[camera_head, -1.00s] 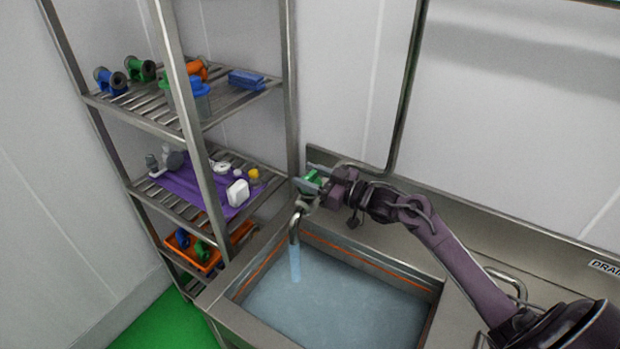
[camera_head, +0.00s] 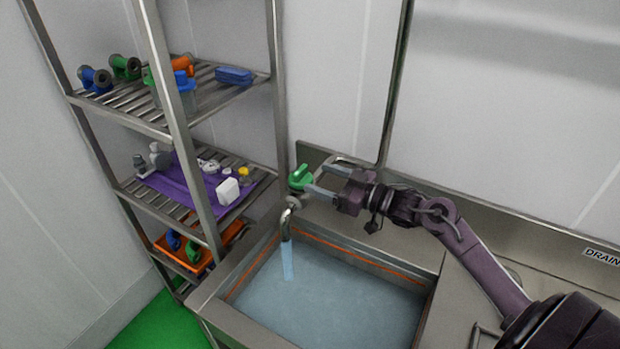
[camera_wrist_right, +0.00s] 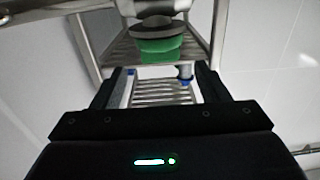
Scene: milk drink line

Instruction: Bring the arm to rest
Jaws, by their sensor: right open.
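My right gripper (camera_head: 317,179) is open and empty, just right of the green tap handle (camera_head: 300,178) at the back of the sink. A small gap shows between its fingertips and the handle. In the right wrist view the gripper's two dark fingers (camera_wrist_right: 165,85) stand apart, with the green handle (camera_wrist_right: 160,48) beyond them under a grey disc. Water (camera_head: 287,260) runs from the metal spout (camera_head: 287,222) into the sink (camera_head: 255,328). My left gripper is not in view.
A steel shelf rack (camera_head: 178,125) stands left of the sink, holding coloured fittings, a purple mat (camera_head: 178,185) with small parts and an orange tray (camera_head: 218,255). The wall is close behind the tap. A counter with a "DRAIN" label (camera_head: 602,256) lies to the right.

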